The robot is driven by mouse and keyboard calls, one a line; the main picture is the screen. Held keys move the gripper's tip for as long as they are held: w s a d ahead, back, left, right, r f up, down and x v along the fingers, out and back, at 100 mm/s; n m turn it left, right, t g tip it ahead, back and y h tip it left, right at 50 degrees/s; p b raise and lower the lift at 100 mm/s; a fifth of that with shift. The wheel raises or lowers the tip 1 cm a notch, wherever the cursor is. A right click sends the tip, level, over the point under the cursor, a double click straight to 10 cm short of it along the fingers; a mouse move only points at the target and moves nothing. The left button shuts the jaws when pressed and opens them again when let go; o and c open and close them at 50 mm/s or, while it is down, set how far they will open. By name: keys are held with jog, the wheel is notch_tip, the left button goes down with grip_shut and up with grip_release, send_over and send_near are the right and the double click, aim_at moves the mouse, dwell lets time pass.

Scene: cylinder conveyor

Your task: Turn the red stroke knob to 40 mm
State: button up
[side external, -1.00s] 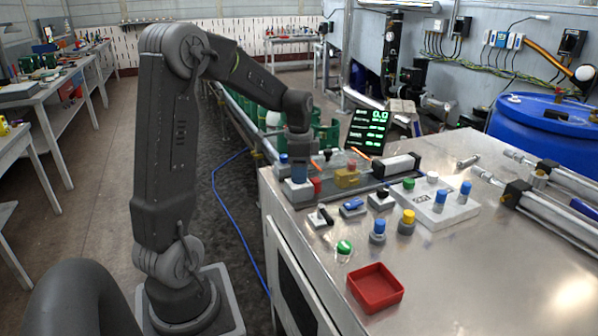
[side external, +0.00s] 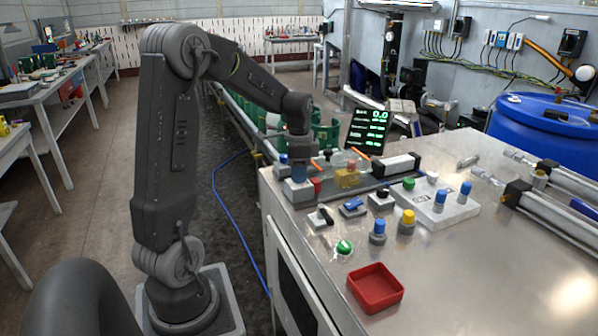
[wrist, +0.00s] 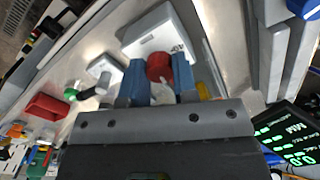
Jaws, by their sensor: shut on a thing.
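My gripper (wrist: 155,82) is shut on the red stroke knob (wrist: 159,67), with one blue finger on each side of it in the wrist view.
Blue, yellow and green knobs and buttons stand on the steel table (side external: 480,260) to the right of my gripper, including a blue one (side external: 377,229). A red tray (side external: 375,287) lies in front. Pneumatic cylinders (side external: 560,185) lie at the right. The front right is bare.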

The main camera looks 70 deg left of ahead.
jog(key=n, duration=0.4)
jog(key=shift+n, duration=0.3)
jog(key=n, duration=1)
jog(key=shift+n, duration=2.3)
jog(key=o, duration=0.9)
